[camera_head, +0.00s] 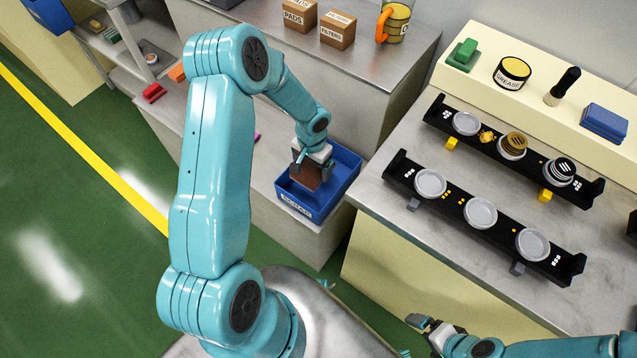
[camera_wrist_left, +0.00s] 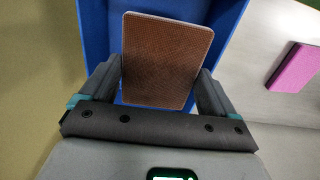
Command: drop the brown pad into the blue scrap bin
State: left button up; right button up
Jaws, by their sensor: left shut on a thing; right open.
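The brown pad (camera_head: 308,177) is held in my left gripper (camera_head: 312,166), whose fingers are shut on it. In the left wrist view the brown pad (camera_wrist_left: 163,58) stands between the two fingers of the left gripper (camera_wrist_left: 160,90). The blue scrap bin (camera_head: 343,190) sits on the low grey bench, with a label on its front. The pad is over the bin's opening; the head view does not show clearly how far down it is. The bin's blue wall (camera_wrist_left: 98,35) shows behind the pad in the wrist view. My right gripper (camera_head: 432,328) is open and empty at the bottom right.
A pink block (camera_wrist_left: 293,67) lies beside the bin. Two black racks (camera_head: 480,212) with round discs stand on the right table. A cream shelf (camera_head: 540,95) behind holds a grease tin (camera_head: 512,73) and other items. Small cardboard boxes (camera_head: 338,30) and a mug (camera_head: 394,22) stand on the back counter.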

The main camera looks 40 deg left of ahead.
pick_arm(q)
jog(key=o, duration=0.8)
jog(key=shift+c, duration=0.2)
jog(key=shift+w, duration=0.1)
notch_tip(320, 180, up, 16)
jog(key=p, duration=0.1)
jog(key=shift+r, duration=0.15)
